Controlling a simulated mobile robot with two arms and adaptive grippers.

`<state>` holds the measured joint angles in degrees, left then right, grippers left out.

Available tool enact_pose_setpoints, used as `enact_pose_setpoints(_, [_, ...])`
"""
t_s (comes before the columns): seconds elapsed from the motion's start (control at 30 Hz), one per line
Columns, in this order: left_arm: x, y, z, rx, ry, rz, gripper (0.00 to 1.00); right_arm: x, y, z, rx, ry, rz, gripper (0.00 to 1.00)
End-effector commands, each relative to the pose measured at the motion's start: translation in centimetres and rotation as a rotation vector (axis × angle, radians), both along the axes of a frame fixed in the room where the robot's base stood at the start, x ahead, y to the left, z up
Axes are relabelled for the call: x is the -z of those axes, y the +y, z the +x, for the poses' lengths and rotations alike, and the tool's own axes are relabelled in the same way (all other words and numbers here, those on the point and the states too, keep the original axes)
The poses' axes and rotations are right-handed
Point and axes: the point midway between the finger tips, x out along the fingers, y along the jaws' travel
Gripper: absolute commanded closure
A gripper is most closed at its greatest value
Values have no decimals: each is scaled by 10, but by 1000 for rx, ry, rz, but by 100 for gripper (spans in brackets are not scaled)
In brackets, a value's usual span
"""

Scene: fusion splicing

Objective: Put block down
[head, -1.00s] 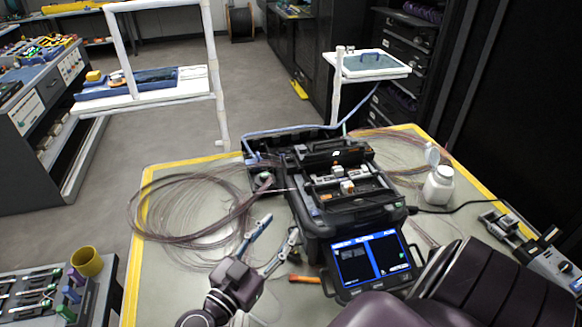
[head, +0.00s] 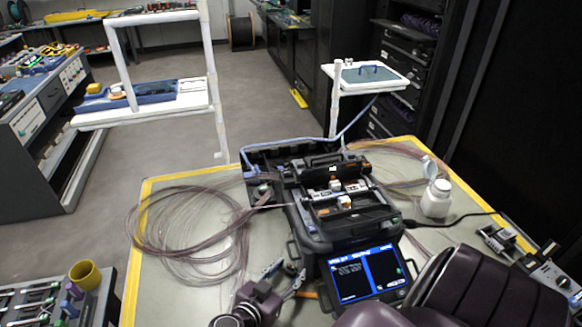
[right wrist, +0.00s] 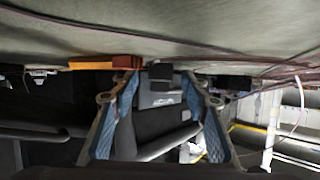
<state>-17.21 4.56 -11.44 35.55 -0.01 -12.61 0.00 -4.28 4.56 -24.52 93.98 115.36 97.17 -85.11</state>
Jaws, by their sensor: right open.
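My right gripper (head: 289,271) is low in the head view, in front of the fusion splicer (head: 336,200), with its fingers spread and nothing seen held between them. In the right wrist view its two blue-padded fingers (right wrist: 160,90) stand apart. An orange block (right wrist: 103,62) lies against the tabletop just outside the left finger there; part of it shows beside the gripper in the head view (head: 308,295). A small dark block-like part (right wrist: 160,75) appears between the fingertips, but its distance is unclear. My left gripper is not in view.
The splicer's lit screen (head: 368,274) is right of the gripper. Coiled fibre (head: 185,235) lies on the table at left. A white bottle (head: 436,199) stands at right. Bare tabletop (head: 165,290) is left of the gripper.

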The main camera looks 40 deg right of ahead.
Motion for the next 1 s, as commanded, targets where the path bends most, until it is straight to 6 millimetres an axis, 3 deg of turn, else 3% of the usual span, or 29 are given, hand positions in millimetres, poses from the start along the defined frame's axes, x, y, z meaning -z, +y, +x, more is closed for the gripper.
enact_pose_setpoints(0.2, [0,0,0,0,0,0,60,0,-1,0,0,-1,0,58])
enact_pose_setpoints(0.6, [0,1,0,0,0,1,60,0,0,0,0,-1,0,100])
enact_pose_setpoints(1.0, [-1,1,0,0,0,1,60,-12,0,1,2,-4,1,100])
